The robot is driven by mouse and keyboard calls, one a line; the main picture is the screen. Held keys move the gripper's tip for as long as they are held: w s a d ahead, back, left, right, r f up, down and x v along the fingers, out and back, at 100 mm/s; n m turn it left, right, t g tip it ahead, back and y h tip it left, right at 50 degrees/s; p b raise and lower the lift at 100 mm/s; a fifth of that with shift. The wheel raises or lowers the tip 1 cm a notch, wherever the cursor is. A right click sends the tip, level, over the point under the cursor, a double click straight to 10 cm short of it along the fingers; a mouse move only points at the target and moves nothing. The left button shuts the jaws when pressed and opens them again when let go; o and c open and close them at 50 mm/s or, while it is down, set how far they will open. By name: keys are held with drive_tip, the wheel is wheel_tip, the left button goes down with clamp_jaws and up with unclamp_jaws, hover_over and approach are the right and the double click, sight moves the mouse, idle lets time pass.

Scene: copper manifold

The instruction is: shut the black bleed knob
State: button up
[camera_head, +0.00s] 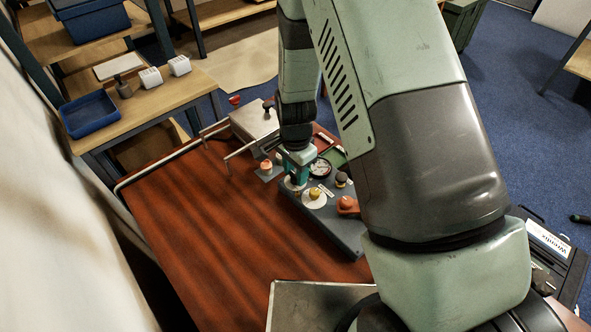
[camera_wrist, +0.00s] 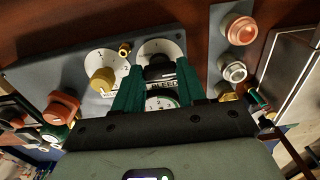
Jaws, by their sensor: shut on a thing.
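In the wrist view, the black bleed knob (camera_wrist: 158,72) sits on a round white dial (camera_wrist: 150,48) on the grey panel. The two green fingers of my gripper (camera_wrist: 159,80) stand on either side of the knob and are shut on it. A label reading "BLEED" shows between the fingers, with a round gauge (camera_wrist: 162,102) just below it. The knob's pointer is not clear. In the head view, my gripper (camera_head: 297,184) is down at the panel's left side and hides the knob.
A yellow knob (camera_wrist: 102,78) on a white dial is left of my fingers in the wrist view. Orange knob (camera_wrist: 62,108) stands farther left. A separate plate at right carries another orange knob (camera_wrist: 239,30) and a silver knob (camera_wrist: 234,71). The red-brown table (camera_head: 220,230) is largely clear at left.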

drive_tip(key=shift+c, duration=0.2)
drive_tip(key=n, duration=0.4)
drive_tip(key=shift+n, duration=0.4)
drive_tip(key=n, duration=0.4)
drive_tip(key=shift+n, duration=0.3)
drive_tip(key=n, duration=0.4)
drive_tip(key=shift+n, duration=2.2)
drive_tip(key=o, duration=1.1)
drive_tip(key=shift+c, duration=0.2)
drive_tip(key=shift+r, duration=0.15)
